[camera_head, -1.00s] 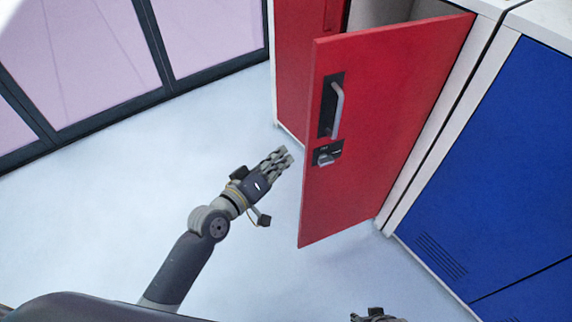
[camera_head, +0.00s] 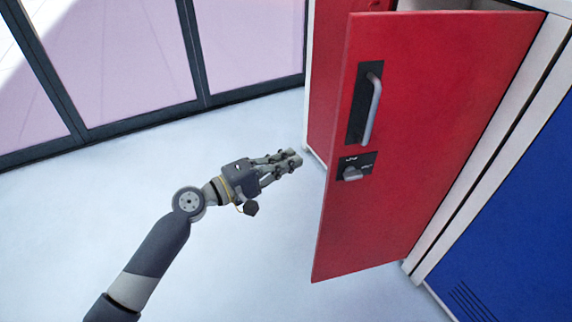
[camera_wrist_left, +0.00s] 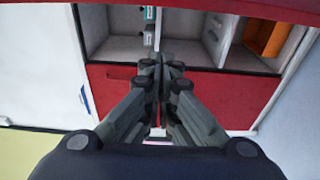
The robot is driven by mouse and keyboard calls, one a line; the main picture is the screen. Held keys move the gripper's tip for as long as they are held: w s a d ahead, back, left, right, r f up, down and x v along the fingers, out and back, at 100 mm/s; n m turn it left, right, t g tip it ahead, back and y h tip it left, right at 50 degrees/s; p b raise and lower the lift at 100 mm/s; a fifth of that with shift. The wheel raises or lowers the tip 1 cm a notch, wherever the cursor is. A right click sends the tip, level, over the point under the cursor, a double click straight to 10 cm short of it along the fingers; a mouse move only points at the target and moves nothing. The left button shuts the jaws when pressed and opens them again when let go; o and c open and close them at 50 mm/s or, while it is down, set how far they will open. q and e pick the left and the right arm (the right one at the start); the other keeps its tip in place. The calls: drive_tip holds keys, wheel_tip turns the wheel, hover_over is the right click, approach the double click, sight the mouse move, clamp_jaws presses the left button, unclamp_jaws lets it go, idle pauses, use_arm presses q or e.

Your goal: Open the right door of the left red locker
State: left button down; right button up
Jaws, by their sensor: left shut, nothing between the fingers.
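The red right door (camera_head: 435,130) of the red locker stands partly open, swung out toward me. Its handle (camera_head: 371,108) and a lock knob (camera_head: 352,173) sit near its free edge. My left gripper (camera_head: 294,159) is shut and empty. In the head view it appears left of the door's free edge, with a gap between them. In the left wrist view, my closed fingers (camera_wrist_left: 161,62) point toward the open locker's grey compartments (camera_wrist_left: 192,52). A red strip crosses the top of that view. My right gripper is not in view.
The other red door (camera_head: 333,75) is partly hidden behind the open one. A blue locker (camera_head: 520,215) stands at right. A dark-framed glass wall (camera_head: 110,60) runs along the back left. Pale floor is clear around my left arm. An orange panel (camera_wrist_left: 264,38) shows inside the locker.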

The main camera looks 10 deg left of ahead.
use_arm(q)
drive_tip(key=d, duration=0.6)
drive_tip(key=shift+w+d+p, duration=0.3)
drive_tip(key=shift+w+p, duration=0.1)
drive_tip(key=shift+p, duration=0.05)
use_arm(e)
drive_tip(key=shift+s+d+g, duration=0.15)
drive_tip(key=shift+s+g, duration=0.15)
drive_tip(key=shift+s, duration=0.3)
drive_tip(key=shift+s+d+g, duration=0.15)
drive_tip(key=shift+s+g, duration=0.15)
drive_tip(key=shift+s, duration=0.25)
use_arm(q)
drive_tip(key=shift+s, duration=0.1)
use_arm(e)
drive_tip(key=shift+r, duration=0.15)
